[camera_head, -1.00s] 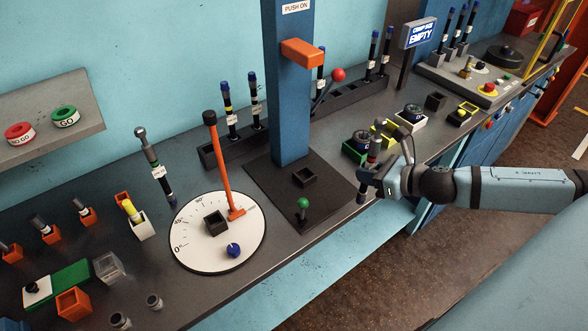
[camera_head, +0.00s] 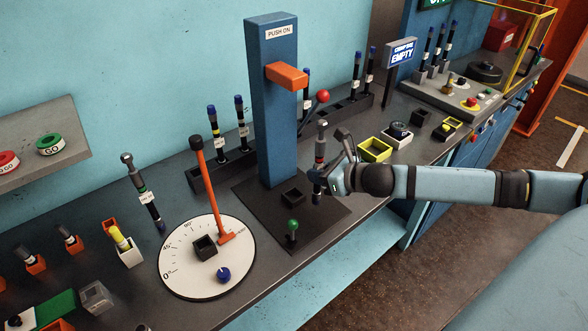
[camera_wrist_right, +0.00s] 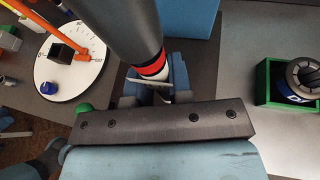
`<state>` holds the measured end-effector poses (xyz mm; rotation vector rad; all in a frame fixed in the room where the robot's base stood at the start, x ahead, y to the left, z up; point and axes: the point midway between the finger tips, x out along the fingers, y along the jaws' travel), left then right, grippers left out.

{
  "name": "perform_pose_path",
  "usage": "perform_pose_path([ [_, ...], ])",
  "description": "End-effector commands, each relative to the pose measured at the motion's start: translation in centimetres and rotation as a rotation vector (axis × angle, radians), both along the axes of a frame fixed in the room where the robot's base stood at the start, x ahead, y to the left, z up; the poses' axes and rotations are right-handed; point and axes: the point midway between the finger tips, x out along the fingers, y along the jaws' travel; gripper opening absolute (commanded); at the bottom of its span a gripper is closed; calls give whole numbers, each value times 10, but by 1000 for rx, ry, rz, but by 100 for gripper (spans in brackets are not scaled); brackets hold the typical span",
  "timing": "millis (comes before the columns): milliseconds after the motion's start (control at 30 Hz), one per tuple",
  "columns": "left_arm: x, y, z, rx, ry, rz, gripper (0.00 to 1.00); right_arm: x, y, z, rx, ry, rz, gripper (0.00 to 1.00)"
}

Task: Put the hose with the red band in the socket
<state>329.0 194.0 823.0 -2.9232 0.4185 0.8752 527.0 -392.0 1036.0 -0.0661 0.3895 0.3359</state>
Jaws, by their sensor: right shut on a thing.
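My right gripper (camera_head: 324,178) is shut on a dark hose with a red band (camera_head: 320,148) and holds it nearly upright, just right of the blue press column. In the right wrist view, the hose (camera_wrist_right: 130,32) looms large, and its red band (camera_wrist_right: 152,69) sits just above the jaws. A small black square socket (camera_head: 293,197) stands on the press's dark base plate, left of the hose's lower end. Another square socket (camera_head: 205,246) is on the white dial; it also shows in the right wrist view (camera_wrist_right: 62,52). My left gripper is out of view.
The blue column (camera_head: 272,110) with an orange arm (camera_head: 287,76) rises behind the socket. A green knob (camera_head: 292,228) stands at the plate's front. An orange lever (camera_head: 210,190) rises from the dial. A green box (camera_wrist_right: 268,84) lies right of my gripper.

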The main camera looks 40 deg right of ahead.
Motion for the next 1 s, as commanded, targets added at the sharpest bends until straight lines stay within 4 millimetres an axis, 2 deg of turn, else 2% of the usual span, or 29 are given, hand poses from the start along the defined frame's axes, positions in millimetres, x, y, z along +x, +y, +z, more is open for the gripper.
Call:
perform_pose_path([
  [200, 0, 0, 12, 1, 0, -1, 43, 42, 14, 5, 3, -6, -3, 0],
  [400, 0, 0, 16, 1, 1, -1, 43, 67, 24, 3, 2, -4, -1, 0],
  [533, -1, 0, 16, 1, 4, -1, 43, 71, 25, -5, 1, 0, 0, 0],
  [733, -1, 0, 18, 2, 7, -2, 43, 70, 26, -31, 3, 1, -2, 0],
  [1000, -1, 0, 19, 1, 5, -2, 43, 71, 25, -34, 0, -2, 0, 0],
])
